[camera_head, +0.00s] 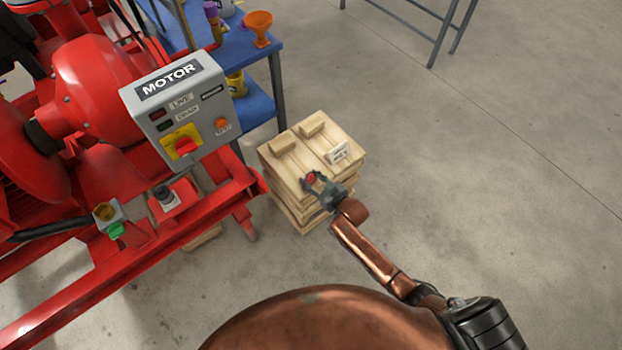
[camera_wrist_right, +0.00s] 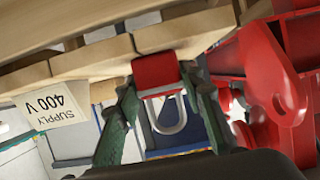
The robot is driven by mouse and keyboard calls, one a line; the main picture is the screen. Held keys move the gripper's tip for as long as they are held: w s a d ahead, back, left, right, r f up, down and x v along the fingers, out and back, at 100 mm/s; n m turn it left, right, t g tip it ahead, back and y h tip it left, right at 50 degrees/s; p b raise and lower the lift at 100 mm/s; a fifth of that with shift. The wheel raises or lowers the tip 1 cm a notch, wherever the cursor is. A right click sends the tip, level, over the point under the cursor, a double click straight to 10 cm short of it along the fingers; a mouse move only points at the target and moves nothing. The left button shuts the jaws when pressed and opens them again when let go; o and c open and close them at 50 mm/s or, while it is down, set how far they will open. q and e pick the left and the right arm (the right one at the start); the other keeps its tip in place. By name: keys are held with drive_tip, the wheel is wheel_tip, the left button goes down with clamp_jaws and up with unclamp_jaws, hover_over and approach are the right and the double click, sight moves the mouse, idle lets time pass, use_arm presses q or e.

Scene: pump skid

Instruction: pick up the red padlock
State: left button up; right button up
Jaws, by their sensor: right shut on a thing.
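The red padlock (camera_head: 311,177) shows in the head view at the tip of my right gripper (camera_head: 320,186), over the near side of the wooden crate stack (camera_head: 318,155). In the right wrist view the padlock's red body (camera_wrist_right: 156,72) sits between the two green-grey fingertips of my right gripper (camera_wrist_right: 162,85), and its silver shackle (camera_wrist_right: 170,118) points toward the palm. The right gripper is shut on the padlock. I cannot tell whether the padlock still touches the wood. My left gripper is not in view.
A grey MOTOR control box (camera_head: 180,105) with a red and yellow switch (camera_head: 183,143) stands left of the crates, on a red pump skid (camera_head: 240,190). A blue shelf bench (camera_head: 240,50) holds an orange funnel (camera_head: 258,28). The concrete floor (camera_head: 500,170) on the right is clear.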

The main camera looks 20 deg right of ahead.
sight(308, 180)
drive_tip(key=shift+c, duration=0.8)
drive_tip(key=shift+r, duration=0.1)
drive_tip(key=shift+r, duration=0.25)
wheel_tip(308, 180, up, 3)
drive_tip(key=shift+r+p, duration=0.1)
drive_tip(key=shift+p, duration=0.75)
drive_tip(key=shift+s+a+r+p, duration=0.45)
drive_tip(key=shift+a+r, duration=0.15)
drive_tip(key=shift+r, duration=0.15)
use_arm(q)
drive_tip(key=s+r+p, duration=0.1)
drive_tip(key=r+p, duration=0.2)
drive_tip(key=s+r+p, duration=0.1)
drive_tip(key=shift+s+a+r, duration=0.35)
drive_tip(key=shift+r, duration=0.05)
use_arm(e)
drive_tip(key=s+a+r, duration=0.7)
drive_tip(key=s+a, duration=0.1)
drive_tip(key=a, duration=0.1)
drive_tip(key=shift+a+r, duration=0.2)
drive_tip(key=shift+r, duration=0.1)
drive_tip(key=shift+s, duration=0.1)
